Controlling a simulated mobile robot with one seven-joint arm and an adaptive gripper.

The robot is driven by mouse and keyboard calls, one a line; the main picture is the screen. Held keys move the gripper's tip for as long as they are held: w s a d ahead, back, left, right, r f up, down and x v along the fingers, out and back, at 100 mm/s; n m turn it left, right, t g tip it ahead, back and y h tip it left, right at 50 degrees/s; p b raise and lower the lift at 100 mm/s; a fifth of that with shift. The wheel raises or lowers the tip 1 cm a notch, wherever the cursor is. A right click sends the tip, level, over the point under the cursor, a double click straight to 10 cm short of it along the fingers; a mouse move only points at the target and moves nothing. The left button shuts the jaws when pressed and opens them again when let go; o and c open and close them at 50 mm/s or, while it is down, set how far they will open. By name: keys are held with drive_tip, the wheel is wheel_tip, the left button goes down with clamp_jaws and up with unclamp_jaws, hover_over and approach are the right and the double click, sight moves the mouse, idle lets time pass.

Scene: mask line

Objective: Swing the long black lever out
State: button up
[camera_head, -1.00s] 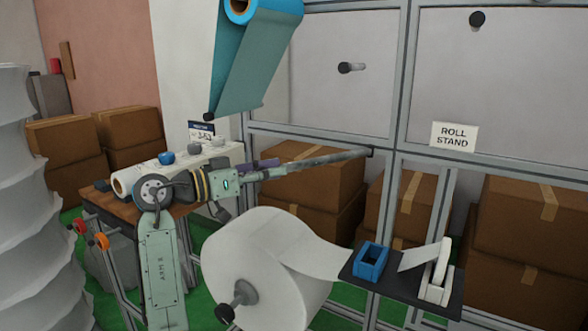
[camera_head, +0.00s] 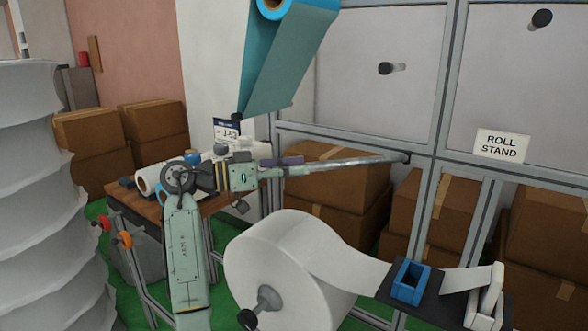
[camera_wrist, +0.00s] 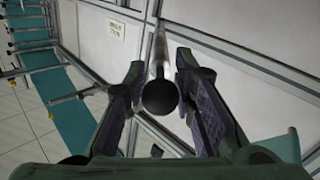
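The long lever shows in the head view as a grey rod (camera_head: 345,163) with a dark end at the frame post on the right. Its other end runs in at my gripper (camera_head: 286,166). In the wrist view the rod (camera_wrist: 159,45) points away from me and ends in a round black knob (camera_wrist: 160,96). The knob sits between the two fingers of my gripper (camera_wrist: 160,75), with gaps on both sides. The fingers are open. In the head view the knob is hidden by my gripper.
A big white roll (camera_head: 285,265) stands below the lever, its web running to a dark shelf with a blue holder (camera_head: 410,282). A teal roll (camera_head: 290,50) hangs above. A wooden table (camera_head: 140,203) is at left. Grey panels and cardboard boxes (camera_head: 340,185) stand behind.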

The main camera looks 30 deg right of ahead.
drive_tip(key=shift+o, duration=0.3)
drive_tip(key=v, duration=1.2)
